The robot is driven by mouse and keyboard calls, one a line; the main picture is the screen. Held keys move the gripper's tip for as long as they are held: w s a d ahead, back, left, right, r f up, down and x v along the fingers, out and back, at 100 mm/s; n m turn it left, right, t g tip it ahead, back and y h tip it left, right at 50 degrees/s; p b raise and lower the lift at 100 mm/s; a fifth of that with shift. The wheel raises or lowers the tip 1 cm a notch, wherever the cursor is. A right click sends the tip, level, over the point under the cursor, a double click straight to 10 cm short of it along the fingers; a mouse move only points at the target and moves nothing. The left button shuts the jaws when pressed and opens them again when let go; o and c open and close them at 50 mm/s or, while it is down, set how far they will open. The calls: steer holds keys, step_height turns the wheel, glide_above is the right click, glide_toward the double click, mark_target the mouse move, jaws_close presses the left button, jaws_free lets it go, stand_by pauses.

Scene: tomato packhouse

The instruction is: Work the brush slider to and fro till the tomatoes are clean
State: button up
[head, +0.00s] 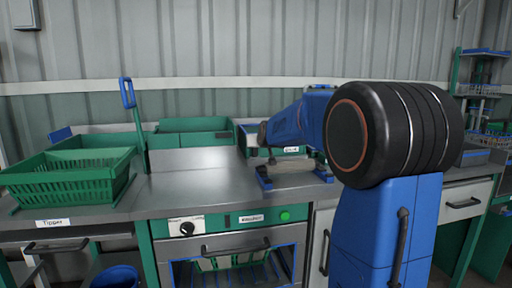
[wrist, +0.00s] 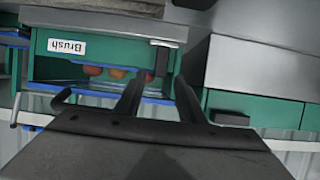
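The green brush box, its "Brush" label (wrist: 67,46) upside down, shows in the wrist view. Several red and orange tomatoes (wrist: 117,73) show in its opening, partly hidden by a finger. A dark upright handle (wrist: 162,60), which looks like the brush slider, stands at the right end of the box. My gripper (wrist: 160,82) has its two dark fingers apart, with the handle beyond and between them; I cannot tell whether they touch it. In the head view the brush box (head: 291,150) is mostly hidden behind my blue arm.
A green slatted crate (head: 65,176) labelled Tipper stands at the left, beside a blue-topped lever (head: 127,93). A green bin (head: 190,132) stands at the back. The steel worktop (head: 195,185) is clear in the middle. A black knob (head: 187,228) and green button (head: 285,215) sit on the front panel.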

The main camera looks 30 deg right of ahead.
steer(key=shift+x, duration=0.95)
steer(key=shift+r, duration=0.1)
jaws_close()
steer(key=shift+d, duration=0.1)
